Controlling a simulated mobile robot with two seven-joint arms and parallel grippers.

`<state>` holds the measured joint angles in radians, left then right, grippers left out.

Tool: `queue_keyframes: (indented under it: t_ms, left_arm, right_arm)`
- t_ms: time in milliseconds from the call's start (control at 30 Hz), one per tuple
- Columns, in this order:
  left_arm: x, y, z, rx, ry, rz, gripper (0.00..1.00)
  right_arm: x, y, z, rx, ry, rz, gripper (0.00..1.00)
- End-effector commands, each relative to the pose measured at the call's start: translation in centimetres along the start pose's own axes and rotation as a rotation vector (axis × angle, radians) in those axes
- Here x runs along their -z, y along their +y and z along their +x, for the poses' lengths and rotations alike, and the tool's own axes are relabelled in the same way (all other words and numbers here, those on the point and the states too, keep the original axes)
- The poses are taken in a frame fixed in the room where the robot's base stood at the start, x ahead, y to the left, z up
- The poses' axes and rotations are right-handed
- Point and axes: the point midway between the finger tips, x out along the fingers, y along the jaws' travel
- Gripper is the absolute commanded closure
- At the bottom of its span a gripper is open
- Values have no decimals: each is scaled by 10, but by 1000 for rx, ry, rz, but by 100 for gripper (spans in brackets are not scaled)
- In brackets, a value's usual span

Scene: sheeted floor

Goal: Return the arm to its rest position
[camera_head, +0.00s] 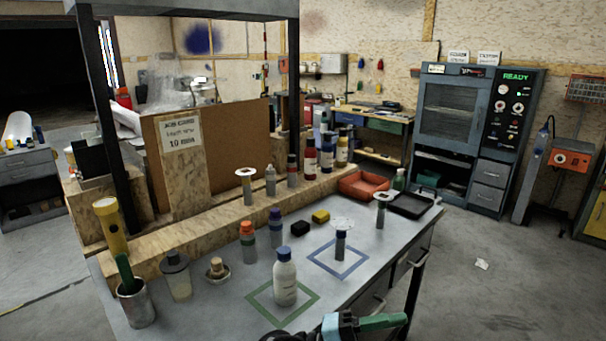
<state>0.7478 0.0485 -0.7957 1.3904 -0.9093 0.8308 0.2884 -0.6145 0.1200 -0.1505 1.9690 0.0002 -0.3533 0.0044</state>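A white bottle with a blue cap (285,279) stands upright inside the green square outline (306,308) on the bench. A dark bottle with a white disc on top (340,244) stands inside the blue square outline (325,264). At the bottom edge, a black and teal item with a green handle-like end (380,322) is cut off by the picture.
A metal cup (136,308), a yellow flashlight (109,227) and several bottles crowd the bench's left and middle. An orange-red tray (362,186) and a black tray (412,205) are at the far right end. Dark posts rise at the back. The floor to the right is mostly clear.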

Motion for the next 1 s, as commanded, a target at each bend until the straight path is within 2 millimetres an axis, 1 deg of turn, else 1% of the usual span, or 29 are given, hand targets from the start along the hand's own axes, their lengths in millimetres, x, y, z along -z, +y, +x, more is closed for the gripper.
queue_keyframes:
  t_ms: [33, 100, 167, 267, 300, 367, 400, 433, 467, 500, 567, 600, 667, 700, 767, 800, 867, 900, 1000]
  left_arm:
    - [-2, 5, -12, 81, -61, -56, 45]
    - [-9, 9, -31, 188, -156, -130, 45]
    - [-15, 14, -50, 272, -243, -192, 45]
    - [-23, 29, -88, 397, -393, -303, 45]
    - [-26, 38, -104, 442, -458, -349, 45]
    - [-28, 52, -130, 505, -554, -419, 45]
    - [-28, 63, -148, 543, -619, -465, 45]
    - [-28, 72, -162, 570, -669, -500, 45]
    - [-26, 81, -176, 594, -719, -536, 45]
    - [-24, 95, -195, 624, -787, -584, 45]
    - [-17, 116, -223, 663, -888, -656, 45]
    - [-10, 131, -242, 686, -956, -705, 45]
    - [2, 155, -270, 715, -1057, -778, 45]
    - [13, 171, -288, 730, -1126, -829, 45]
    - [31, 194, -314, 747, -1224, -902, 45]
    - [45, 210, -330, 756, -1287, -952, 45]
    - [67, 231, -352, 763, -1378, -1022, 45]
    - [82, 244, -364, 764, -1434, -1067, 45]
    - [118, 270, -390, 761, -1551, -1165, 45]
  right_arm:
    - [0, 0, 0, 0, 0, 0, 22]
    - [0, 0, 0, 0, 0, 0, 22]
    - [0, 0, 0, 0, 0, 0, 22]
    - [0, 0, 0, 0, 0, 0, 22]
    - [0, 0, 0, 0, 0, 0, 22]
    - [0, 0, 0, 0, 0, 0, 22]
    - [0, 0, 0, 0, 0, 0, 22]
    - [0, 0, 0, 0, 0, 0, 22]
    - [0, 0, 0, 0, 0, 0, 22]
    - [0, 0, 0, 0, 0, 0, 22]
    - [0, 0, 0, 0, 0, 0, 22]
    - [0, 0, 0, 0, 0, 0, 22]
    - [0, 0, 0, 0, 0, 0, 22]
    - [0, 0, 0, 0, 0, 0, 22]
    - [0, 0, 0, 0, 0, 0, 22]
    - [0, 0, 0, 0, 0, 0, 22]
    - [0, 0, 0, 0, 0, 0, 22]
    - [0, 0, 0, 0, 0, 0, 22]
    - [0, 0, 0, 0, 0, 0, 22]
